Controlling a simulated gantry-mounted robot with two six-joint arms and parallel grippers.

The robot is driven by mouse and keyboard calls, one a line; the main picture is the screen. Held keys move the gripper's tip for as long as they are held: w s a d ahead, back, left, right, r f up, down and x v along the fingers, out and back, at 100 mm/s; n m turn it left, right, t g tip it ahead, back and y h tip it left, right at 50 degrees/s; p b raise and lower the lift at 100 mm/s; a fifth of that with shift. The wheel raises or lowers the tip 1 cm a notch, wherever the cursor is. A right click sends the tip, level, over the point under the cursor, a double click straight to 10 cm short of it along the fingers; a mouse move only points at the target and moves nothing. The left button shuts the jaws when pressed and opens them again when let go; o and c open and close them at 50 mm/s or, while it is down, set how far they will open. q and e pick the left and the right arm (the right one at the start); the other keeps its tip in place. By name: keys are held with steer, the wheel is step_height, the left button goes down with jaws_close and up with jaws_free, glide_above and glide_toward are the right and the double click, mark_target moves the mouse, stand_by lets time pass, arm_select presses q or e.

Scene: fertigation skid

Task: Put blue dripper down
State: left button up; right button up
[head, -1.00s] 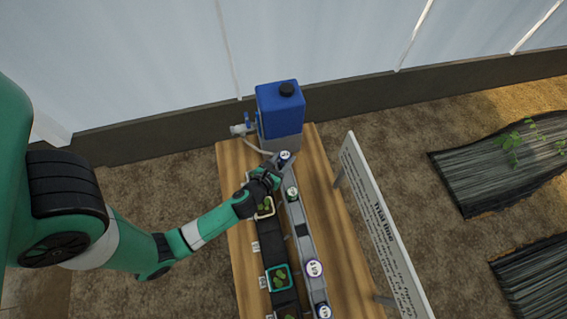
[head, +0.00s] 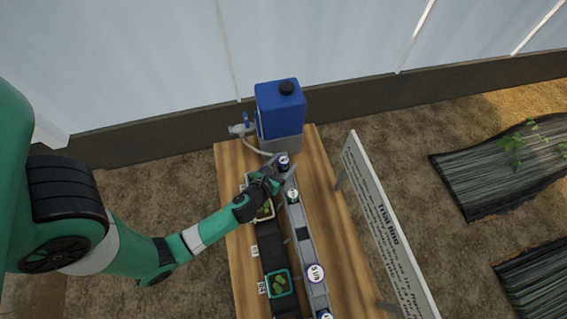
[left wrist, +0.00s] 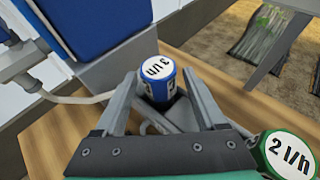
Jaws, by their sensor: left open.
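The blue dripper (head: 284,161) with a white top marked 3 l/h stands at the far end of the grey rail (head: 304,247). It also shows in the left wrist view (left wrist: 158,84), between the two fingers. My left gripper (head: 281,167) is open around it, with a gap visible beside the dripper. The dripper's lower part is partly hidden, so its seating cannot be told. A green-rimmed dripper (left wrist: 287,155) marked 2 l/h is close to the right of my gripper; it also shows in the head view (head: 292,195). My right gripper is not in view.
A blue tank (head: 280,108) with a valve and hose stands just behind the rail's far end. A dark channel with plant pots (head: 279,283) runs left of the rail. More drippers (head: 316,273) sit nearer. A sign (head: 385,230) stands to the right.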

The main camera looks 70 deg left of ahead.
arm_select(q)
steer(key=shift+s+r, duration=0.1)
steer(key=shift+r, duration=0.1)
steer(key=p+v, duration=0.1)
steer(key=v, duration=1.1)
steer(key=w+d+r+n+t+h, duration=0.1)
steer(key=w+d+r+n+t, duration=0.2)
steer(key=w+r+n, duration=0.45)
steer(key=w+d+r+n+t+h, duration=0.15)
steer(key=w+r+n, duration=0.5)
steer(key=r, duration=0.65)
steer(key=w+d+r+n+t+h, duration=0.1)
steer(key=w+d+r+n+t, duration=0.3)
steer(key=w+r, duration=0.6)
steer(key=s+d+r+n+t+h, duration=0.1)
steer(key=s+r+n+t+h, duration=0.1)
steer(key=r, duration=0.9)
steer(key=s+d+r+n+t+h, duration=0.2)
steer(key=s+r+n+t, duration=0.1)
steer(key=r, duration=0.8)
steer(key=s+d+r+n+t+h, duration=0.2)
steer(key=s+r+n+t+h, duration=0.1)
steer(key=r, duration=0.8)
steer(key=shift+s+r+n, duration=0.3)
steer(key=shift+s+n, duration=0.25)
steer(key=shift+n, duration=0.15)
